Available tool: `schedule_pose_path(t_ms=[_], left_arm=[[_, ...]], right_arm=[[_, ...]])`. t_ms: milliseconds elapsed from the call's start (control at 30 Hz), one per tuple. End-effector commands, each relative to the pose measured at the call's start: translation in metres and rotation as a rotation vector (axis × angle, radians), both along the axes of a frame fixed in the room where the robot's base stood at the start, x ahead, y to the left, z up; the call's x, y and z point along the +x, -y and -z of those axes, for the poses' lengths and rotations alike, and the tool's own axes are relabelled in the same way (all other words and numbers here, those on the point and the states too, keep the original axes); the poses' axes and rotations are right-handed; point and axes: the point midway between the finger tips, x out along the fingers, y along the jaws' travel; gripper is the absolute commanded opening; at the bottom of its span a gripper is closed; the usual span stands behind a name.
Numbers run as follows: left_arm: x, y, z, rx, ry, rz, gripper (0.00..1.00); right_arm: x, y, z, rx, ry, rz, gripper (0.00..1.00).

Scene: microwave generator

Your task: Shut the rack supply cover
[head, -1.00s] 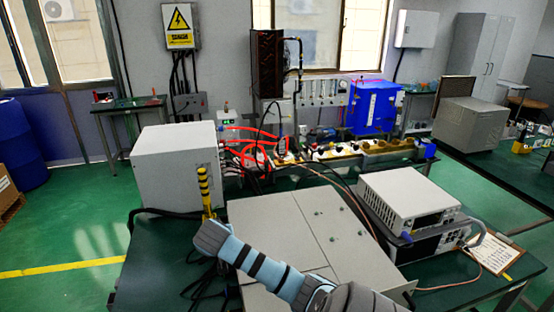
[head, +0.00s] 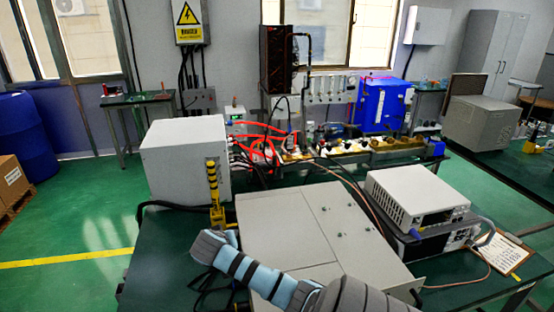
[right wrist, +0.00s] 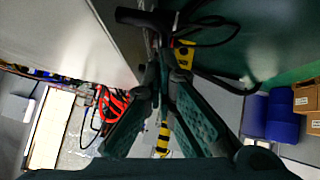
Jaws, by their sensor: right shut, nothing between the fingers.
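A large pale grey flat case (head: 292,222) lies on the green bench, with a seam across its top panels. I cannot tell for certain which part is the rack supply cover. A grey box (head: 180,160) stands at its left, with a yellow-and-black striped handle (head: 212,178) upright at its front right corner. My right gripper (head: 222,229) is low at the handle's yellow base, at the flat case's left edge. In the right wrist view its fingers (right wrist: 163,68) converge and are shut and empty, with the striped handle (right wrist: 163,138) behind them. My left gripper is not in view.
A white rack instrument (head: 418,195) sits on a dark unit right of the flat case. Black cables run along the bench's left side. Red cables (head: 268,140) and a blue box (head: 383,104) stand behind. A clipboard (head: 503,250) lies at the right edge.

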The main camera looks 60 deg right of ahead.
Motion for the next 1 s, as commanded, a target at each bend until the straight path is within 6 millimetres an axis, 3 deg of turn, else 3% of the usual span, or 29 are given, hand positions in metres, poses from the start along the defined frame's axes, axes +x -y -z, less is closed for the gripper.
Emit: schedule_pose_path(t_ms=[33, 167, 467, 700, 1000], left_arm=[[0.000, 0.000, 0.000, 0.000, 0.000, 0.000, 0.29], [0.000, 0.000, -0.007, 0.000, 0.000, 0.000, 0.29], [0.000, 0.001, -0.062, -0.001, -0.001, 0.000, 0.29], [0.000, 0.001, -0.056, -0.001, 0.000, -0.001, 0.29], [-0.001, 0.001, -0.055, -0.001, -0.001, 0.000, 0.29]], right_arm=[[-0.004, -0.001, 0.006, 0.010, -0.015, 0.004, 0.00], [-0.003, -0.003, 0.001, 0.012, -0.017, 0.005, 0.00], [0.007, -0.013, -0.052, 0.001, -0.005, -0.008, 0.00], [-0.019, -0.060, -0.093, 0.002, 0.000, -0.009, 0.00], [-0.028, -0.074, -0.110, -0.002, 0.000, -0.005, 0.00]])
